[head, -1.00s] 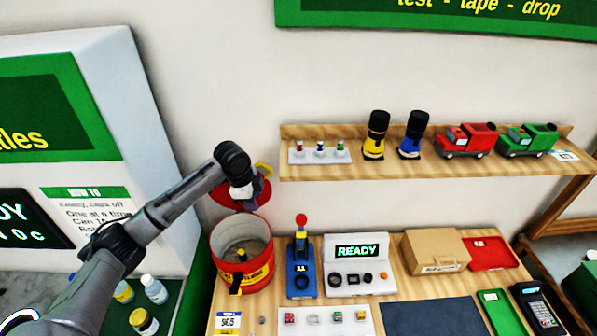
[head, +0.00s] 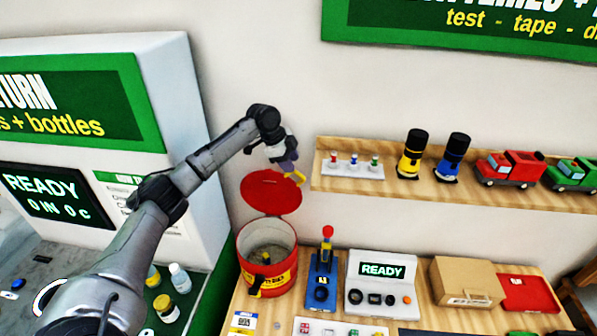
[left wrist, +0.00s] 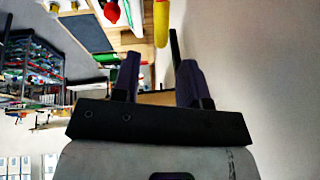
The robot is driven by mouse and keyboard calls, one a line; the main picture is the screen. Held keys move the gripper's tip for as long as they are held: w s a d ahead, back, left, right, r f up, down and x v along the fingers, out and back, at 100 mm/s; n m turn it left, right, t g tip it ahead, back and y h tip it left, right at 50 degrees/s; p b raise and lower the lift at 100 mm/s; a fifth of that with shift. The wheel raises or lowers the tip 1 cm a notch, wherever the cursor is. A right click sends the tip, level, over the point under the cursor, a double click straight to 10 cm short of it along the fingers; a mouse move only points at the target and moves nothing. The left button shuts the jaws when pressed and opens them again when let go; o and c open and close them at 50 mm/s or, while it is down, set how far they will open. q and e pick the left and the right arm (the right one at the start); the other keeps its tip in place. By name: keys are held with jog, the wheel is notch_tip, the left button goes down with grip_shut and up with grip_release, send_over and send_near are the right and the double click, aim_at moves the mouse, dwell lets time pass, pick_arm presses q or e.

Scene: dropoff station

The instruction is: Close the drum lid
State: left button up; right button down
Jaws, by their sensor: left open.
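The red drum (head: 267,271) stands on the wooden counter, with a yellow label on its front. Its red lid (head: 271,193) is raised, tilted up at the drum's back rim, so the drum's mouth is open. My right gripper is not in view.
A wooden shelf (head: 340,184) with flashlights and toy trucks is close to the right of my left gripper. A blue tester (head: 322,279), a READY console (head: 381,286) and a cardboard box (head: 466,283) stand right of the drum. Bottles stand at lower left.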

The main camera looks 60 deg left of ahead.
aim_at(298, 173)
pick_arm(q)
jog(key=shift+p+x, duration=0.65)
jog(key=shift+x, duration=2.35)
jog(key=shift+c, duration=0.5)
grip_shut()
